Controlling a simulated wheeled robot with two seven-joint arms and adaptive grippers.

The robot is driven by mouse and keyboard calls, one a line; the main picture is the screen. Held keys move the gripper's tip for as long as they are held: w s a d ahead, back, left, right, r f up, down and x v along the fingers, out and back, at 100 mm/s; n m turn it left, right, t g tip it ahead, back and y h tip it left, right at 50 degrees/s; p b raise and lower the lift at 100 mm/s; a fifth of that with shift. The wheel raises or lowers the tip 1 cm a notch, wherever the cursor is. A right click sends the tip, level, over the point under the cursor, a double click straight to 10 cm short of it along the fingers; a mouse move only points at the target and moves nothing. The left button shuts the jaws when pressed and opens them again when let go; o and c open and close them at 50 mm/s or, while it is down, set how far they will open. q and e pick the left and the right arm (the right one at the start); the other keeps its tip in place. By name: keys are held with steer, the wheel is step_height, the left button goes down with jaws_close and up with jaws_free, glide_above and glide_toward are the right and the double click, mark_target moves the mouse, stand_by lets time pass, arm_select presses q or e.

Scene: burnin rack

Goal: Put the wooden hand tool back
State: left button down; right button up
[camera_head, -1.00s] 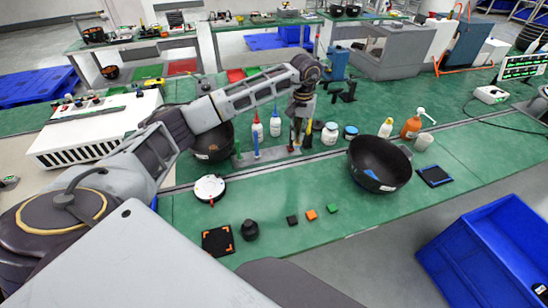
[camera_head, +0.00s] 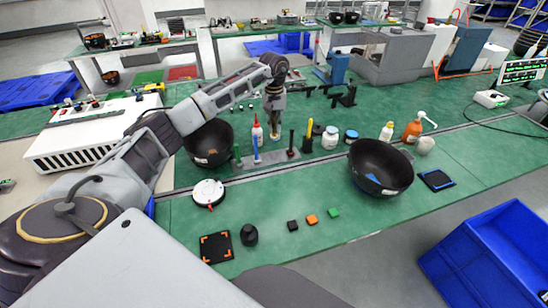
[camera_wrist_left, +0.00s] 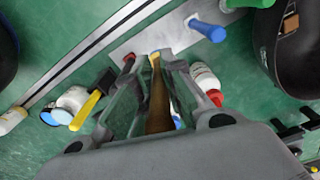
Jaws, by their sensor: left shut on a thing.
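My left gripper (camera_head: 275,113) is shut on the wooden hand tool and holds it upright above the back of the tool holder. In the left wrist view, the wooden hand tool (camera_wrist_left: 158,108) shows as a brown handle between the fingers (camera_wrist_left: 157,78), with a yellowish end toward the plate. In the head view, the gripper mostly hides it. The holder is a narrow grey plate (camera_head: 248,165), also in the left wrist view (camera_wrist_left: 145,42). My right gripper is not in view.
A white bottle with a red cap (camera_head: 257,133) stands close behind the plate. Black bowls stand left (camera_head: 211,160) and right (camera_head: 381,183). White jars (camera_head: 330,138) are right of the plate.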

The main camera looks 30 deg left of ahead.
mark_target(274, 133)
arm_select(q)
steer(key=shift+f, duration=0.4)
step_height(274, 133, down, 4)
steer(key=shift+f+p, duration=0.2)
steer(key=shift+p, duration=0.1)
steer(key=shift+f, duration=0.5)
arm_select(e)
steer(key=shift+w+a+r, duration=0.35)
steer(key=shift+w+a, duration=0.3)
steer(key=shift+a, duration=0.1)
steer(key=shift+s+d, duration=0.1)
